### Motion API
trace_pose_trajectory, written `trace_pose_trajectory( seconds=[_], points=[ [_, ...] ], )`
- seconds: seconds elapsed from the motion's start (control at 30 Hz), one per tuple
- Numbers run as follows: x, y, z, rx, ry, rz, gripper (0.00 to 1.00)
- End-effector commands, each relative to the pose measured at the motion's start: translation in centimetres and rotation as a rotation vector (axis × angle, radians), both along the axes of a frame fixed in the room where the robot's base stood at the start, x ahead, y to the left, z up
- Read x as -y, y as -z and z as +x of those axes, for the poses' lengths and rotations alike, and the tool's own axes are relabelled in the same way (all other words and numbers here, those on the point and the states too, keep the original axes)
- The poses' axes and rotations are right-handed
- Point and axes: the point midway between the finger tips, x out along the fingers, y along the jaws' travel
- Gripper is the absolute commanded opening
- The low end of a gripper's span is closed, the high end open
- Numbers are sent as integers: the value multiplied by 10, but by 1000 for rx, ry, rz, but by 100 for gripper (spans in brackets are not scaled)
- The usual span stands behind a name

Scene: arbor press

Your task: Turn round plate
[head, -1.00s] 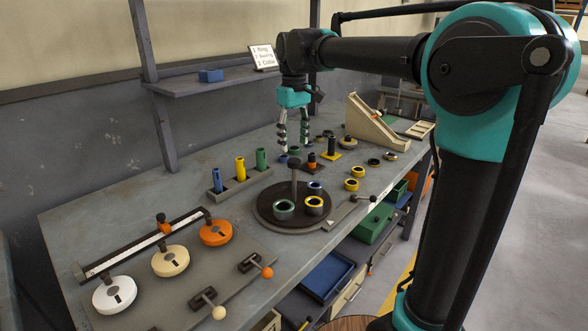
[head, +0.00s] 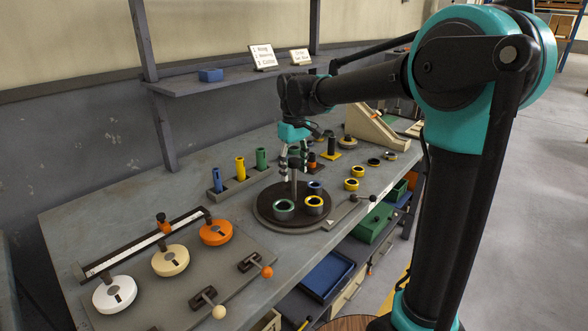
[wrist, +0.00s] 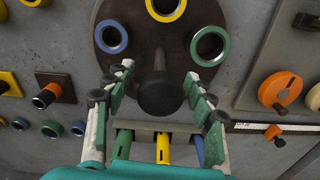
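The round plate (head: 266,207) is a dark disc on the bench, also seen in the wrist view (wrist: 132,60). It bears a greenish ring (head: 284,209), a yellow ring (head: 314,206) and a blue ring (head: 315,188). A dark upright post with a knob (wrist: 160,97) stands on the plate. My gripper (head: 293,167) is above the plate at the post's top. In the wrist view my gripper (wrist: 158,76) is open, with the knob between its spread fingers and a gap on each side. The fingers partly hide the knob in the head view.
A rack with blue, yellow and green cylinders (head: 240,168) stands left of the plate. A small lever (head: 355,199) is at its right. Loose yellow rings (head: 351,184) and a sloped ramp (head: 368,127) lie beyond. White, cream and orange discs (head: 170,261) are at the front left.

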Motion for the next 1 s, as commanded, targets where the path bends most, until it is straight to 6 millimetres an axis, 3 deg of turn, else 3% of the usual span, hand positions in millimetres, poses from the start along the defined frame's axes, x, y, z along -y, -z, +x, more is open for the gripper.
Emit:
trace_pose_trajectory(
  seconds=[0.07,0.4,1.0],
  points=[
    [0,0,0,0,0,0,43],
    [0,0,0,0,0,0,0],
    [0,0,0,0,1,0,0]
  ],
)
